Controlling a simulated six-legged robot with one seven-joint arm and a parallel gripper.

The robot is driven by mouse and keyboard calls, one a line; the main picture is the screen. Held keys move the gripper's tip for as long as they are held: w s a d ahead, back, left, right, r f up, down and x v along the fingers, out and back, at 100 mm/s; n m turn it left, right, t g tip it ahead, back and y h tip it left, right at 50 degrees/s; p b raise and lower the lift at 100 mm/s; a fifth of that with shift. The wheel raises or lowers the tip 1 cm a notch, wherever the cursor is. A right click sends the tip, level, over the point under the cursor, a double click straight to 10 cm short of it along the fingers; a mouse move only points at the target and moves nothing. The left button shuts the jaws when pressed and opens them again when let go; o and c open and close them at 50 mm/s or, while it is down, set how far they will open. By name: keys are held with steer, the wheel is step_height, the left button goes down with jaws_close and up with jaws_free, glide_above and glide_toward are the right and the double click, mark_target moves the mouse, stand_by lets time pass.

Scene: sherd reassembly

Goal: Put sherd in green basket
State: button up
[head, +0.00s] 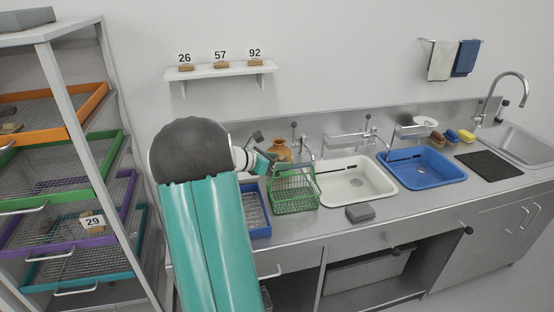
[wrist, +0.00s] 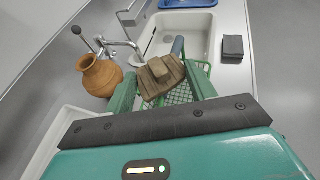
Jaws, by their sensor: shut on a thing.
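A brown, rough-edged sherd (wrist: 160,76) sits between the fingers of my gripper (wrist: 161,88) in the wrist view. The gripper is shut on it. The green basket (head: 293,192) stands on the counter in the head view, left of the white basin. In the wrist view its green mesh (wrist: 181,96) shows below and behind the sherd, partly hidden by the sherd and fingers. In the head view my gripper (head: 264,162) is at the basket's upper left, and I cannot make out the sherd there.
An orange-brown jar (head: 280,150) stands behind the basket. A blue tray (head: 256,212) is to its left, a white basin (head: 352,183) to its right, then a blue basin (head: 425,170). A grey block (head: 360,213) lies at the counter's front. Taps rise behind the basins.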

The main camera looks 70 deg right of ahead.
steer(key=o, duration=1)
